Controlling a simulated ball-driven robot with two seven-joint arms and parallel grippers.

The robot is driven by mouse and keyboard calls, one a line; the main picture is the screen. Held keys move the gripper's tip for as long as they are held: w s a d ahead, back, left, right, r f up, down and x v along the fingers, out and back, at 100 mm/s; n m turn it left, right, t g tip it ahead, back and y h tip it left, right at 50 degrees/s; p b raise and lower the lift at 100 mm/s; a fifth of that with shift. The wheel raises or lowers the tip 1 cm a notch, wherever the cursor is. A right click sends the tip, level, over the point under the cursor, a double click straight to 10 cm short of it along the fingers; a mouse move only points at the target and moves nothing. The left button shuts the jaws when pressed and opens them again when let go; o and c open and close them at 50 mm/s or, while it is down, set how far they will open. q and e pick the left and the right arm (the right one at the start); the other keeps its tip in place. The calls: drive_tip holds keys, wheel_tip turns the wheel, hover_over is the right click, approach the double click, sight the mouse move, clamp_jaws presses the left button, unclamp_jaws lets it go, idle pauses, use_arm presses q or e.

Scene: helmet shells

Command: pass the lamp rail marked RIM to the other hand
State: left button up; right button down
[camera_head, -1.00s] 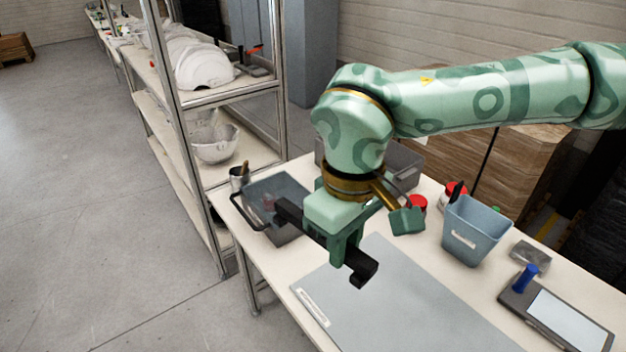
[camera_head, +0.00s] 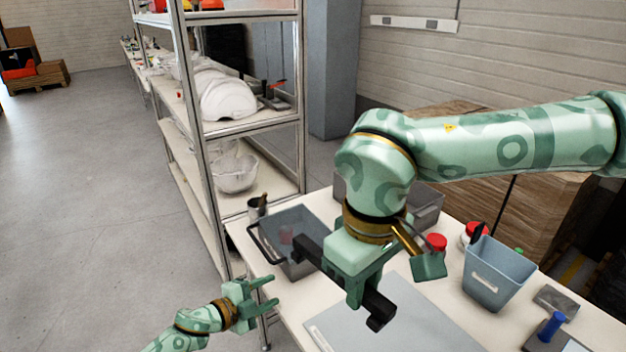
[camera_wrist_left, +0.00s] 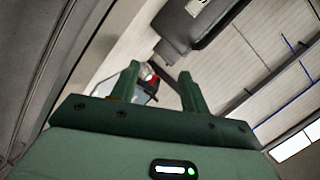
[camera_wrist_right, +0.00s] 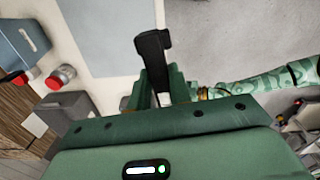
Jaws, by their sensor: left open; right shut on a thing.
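The lamp rail (camera_head: 380,313) is a black bar with a hooked end, tilted in the head view. My right gripper (camera_head: 357,293) is shut on it around its middle and holds it above the table. In the right wrist view the rail (camera_wrist_right: 153,52) sticks out past the fingers (camera_wrist_right: 160,88). No RIM marking can be read. My left gripper (camera_head: 270,293) is open and empty, low and left of the rail, near the table's front left edge. In the left wrist view its fingers (camera_wrist_left: 158,88) stand apart with nothing between them.
A grey tray (camera_head: 268,257) lies behind the rail on the table (camera_head: 240,232). A grey mat (camera_head: 425,300) lies in front. A blue-grey bin (camera_head: 497,280) and red-lidded jars (camera_head: 437,243) stand to the right. A metal shelf (camera_head: 213,200) with white shells rises at the left.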

use_arm(q)
drive_tip(key=w+d+r+m+g+h, duration=0.1)
drive_tip(key=d+r+m+g, duration=0.3)
drive_tip(key=r, duration=0.5)
drive_tip(key=w+d+r+m+g+h, duration=0.1)
drive_tip(key=w+d+r+m, duration=0.1)
drive_tip(key=d+r+m, duration=0.35)
wheel_tip(320, 180, up, 23)
drive_tip(key=n+g+y, duration=0.3)
drive_tip(key=g+y, duration=0.3)
drive_tip(key=y, duration=0.7)
hover_over(313, 241)
wheel_tip(313, 241, down, 11)
drive_tip(key=shift+f, duration=0.1)
